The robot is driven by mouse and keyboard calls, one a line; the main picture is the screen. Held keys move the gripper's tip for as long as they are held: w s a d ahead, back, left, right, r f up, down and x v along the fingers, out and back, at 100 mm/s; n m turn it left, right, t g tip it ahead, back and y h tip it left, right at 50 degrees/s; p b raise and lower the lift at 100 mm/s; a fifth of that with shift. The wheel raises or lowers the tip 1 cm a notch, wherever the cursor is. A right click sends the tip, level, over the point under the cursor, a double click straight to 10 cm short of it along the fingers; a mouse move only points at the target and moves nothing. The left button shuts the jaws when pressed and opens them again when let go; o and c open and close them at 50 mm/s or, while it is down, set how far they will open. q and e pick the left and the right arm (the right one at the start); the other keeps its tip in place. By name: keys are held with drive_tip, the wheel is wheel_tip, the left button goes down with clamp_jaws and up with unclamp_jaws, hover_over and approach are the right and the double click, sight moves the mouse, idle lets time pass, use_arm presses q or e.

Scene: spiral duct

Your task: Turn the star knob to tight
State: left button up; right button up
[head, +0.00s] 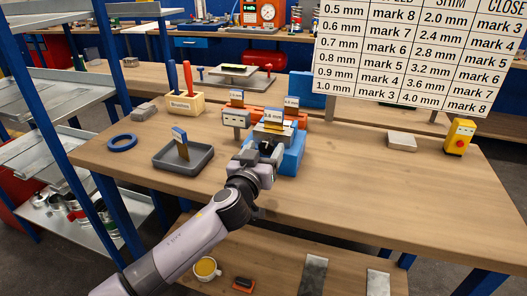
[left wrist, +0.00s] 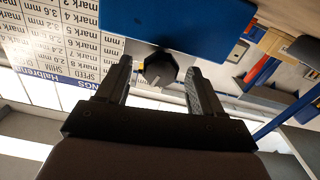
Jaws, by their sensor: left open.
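The star knob (left wrist: 160,67) is a dark, lobed knob below the edge of a blue body in the left wrist view. In the head view my gripper and wrist largely hide it. The blue block (head: 291,158) stands on the workbench and also shows in the left wrist view (left wrist: 190,25). My left gripper (head: 264,152) is at the front of this block, with its two dark fingers apart. In the left wrist view the knob lies between the tips of the open fingers (left wrist: 158,78), with a gap on each side. My right gripper is not in view.
A grey tray (head: 170,162) with an upright labelled piece, a blue ring (head: 122,142) and a wooden tool holder (head: 184,102) lie to the left. A yellow box with a red button (head: 459,137) stands at the right. The bench's front right is clear.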

use_arm(q)
drive_tip(key=c, duration=1.1)
drive_tip(key=shift+o, duration=0.2)
